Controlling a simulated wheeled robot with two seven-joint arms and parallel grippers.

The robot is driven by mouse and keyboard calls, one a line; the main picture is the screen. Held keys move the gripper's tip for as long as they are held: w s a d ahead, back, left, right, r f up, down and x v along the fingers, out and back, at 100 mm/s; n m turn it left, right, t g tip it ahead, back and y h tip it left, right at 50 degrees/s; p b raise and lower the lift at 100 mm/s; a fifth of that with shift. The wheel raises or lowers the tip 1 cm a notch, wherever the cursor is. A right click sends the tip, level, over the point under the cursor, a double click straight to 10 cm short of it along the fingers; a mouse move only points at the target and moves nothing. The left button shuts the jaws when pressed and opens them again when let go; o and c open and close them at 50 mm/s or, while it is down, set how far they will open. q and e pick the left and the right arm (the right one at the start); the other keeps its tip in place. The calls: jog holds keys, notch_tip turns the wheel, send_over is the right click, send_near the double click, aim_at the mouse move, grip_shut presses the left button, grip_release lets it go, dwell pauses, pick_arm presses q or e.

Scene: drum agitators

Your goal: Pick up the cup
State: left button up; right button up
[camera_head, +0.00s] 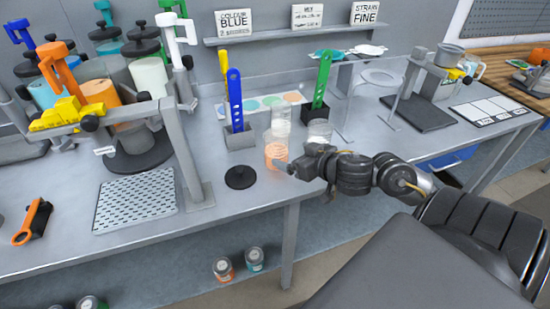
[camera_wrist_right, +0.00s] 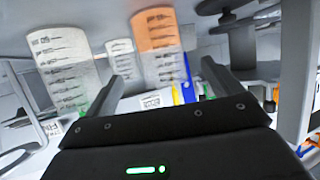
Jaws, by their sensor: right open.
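Three see-through graduated cups stand on the grey bench. The front one is a cup with an orange tint (camera_head: 276,154), also seen in the right wrist view (camera_wrist_right: 158,45). A clear cup (camera_head: 281,118) stands behind it and another clear cup (camera_head: 320,130) stands to its right. Both clear cups also show in the wrist view. My right gripper (camera_head: 287,170) is open near the front of the orange cup; in the wrist view its two fingers (camera_wrist_right: 163,85) are apart, with the orange cup beyond them. I cannot tell whether they touch it. My left gripper is not in view.
A black round lid (camera_head: 240,177) lies left of the cups. Blue (camera_head: 235,100) and green (camera_head: 322,80) sticks stand in holders behind them. A perforated plate (camera_head: 137,200) and the drum rack are farther left. A clear shield stands to the right.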

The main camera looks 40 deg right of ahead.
aim_at(285, 152)
jog(key=x, duration=0.3)
jog(key=shift+w+d+f+b, duration=0.15)
jog(key=shift+d+b, duration=0.05)
jog(key=shift+b, duration=0.15)
jog(key=shift+w+a, duration=0.1)
jog(key=shift+w, duration=0.15)
jog(key=shift+w+f, duration=0.2)
jog(key=b+x, duration=0.1)
jog(key=x, duration=0.3)
jog(key=shift+w+a+f+b, duration=0.1)
jog(key=shift+w+f+b, duration=0.15)
jog(key=shift+w+b, duration=0.15)
jog(key=shift+s, duration=0.15)
jog(key=shift+c, duration=0.5)
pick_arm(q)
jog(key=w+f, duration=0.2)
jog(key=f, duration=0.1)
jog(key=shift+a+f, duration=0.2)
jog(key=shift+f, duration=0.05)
pick_arm(e)
jog(key=shift+r, duration=0.1)
jog(key=c, duration=1.1)
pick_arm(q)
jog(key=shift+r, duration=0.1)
pick_arm(e)
jog(key=shift+r, duration=0.1)
